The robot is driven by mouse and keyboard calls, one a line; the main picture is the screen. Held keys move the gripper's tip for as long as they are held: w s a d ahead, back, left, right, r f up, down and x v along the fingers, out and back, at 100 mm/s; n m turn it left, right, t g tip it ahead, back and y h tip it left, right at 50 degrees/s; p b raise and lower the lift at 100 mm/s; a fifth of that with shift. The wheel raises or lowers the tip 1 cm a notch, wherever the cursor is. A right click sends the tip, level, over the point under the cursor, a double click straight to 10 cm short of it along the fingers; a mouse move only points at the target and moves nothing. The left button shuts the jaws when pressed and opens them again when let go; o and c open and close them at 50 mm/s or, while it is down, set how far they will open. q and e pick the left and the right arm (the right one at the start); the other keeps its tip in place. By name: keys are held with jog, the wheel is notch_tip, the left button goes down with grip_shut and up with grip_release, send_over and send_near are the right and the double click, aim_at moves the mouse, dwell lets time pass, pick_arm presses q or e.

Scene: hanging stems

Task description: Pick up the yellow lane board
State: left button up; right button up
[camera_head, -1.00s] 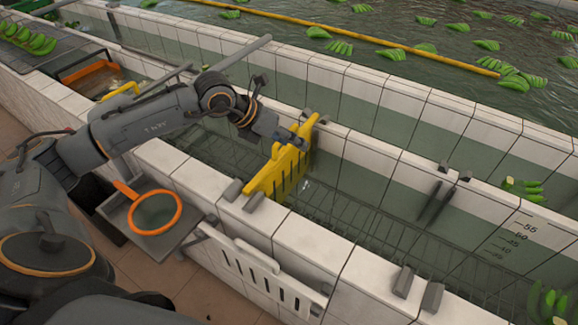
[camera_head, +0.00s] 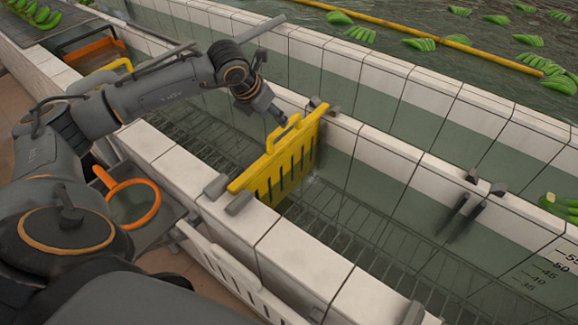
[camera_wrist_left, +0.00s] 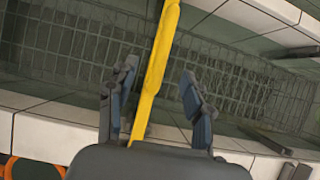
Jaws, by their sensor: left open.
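The yellow lane board (camera_head: 285,168) stands upright across the tiled channel, its ends at the two white walls. It has vertical slots and a raised handle (camera_head: 284,132) on its top edge. My left gripper (camera_head: 274,108) is just above and behind the handle in the head view. In the left wrist view, my left gripper (camera_wrist_left: 158,82) is open, with the yellow board (camera_wrist_left: 157,60) running edge-on between its two spread fingers. I cannot tell whether a finger touches it. My right gripper is not in view.
Grey brackets (camera_head: 238,204) sit on the channel walls. A white slotted board (camera_head: 235,272) hangs outside the near wall. An orange-rimmed net (camera_head: 134,204) lies left of it. Dark brackets (camera_head: 456,208) hang on the far wall. Green bananas (camera_head: 420,44) float in the basin behind.

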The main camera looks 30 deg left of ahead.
pick_arm(q)
jog(key=p, duration=0.2)
send_near(290, 135)
jog(key=x, duration=0.3)
jog(key=shift+s+a+f, duration=0.1)
jog(key=shift+f, duration=0.2)
jog(key=shift+w+f+p, duration=0.3)
jog(key=shift+w+p, duration=0.1)
jog(key=shift+p, duration=0.1)
jog(key=p+x, duration=0.1)
jog(key=x, duration=0.3)
jog(key=shift+w+p, duration=0.25)
jog(key=shift+p, duration=0.1)
jog(key=shift+s, duration=0.1)
jog(key=shift+f+b, duration=0.3)
jog(key=shift+b, duration=0.1)
grip_shut()
jog(key=shift+r, duration=0.1)
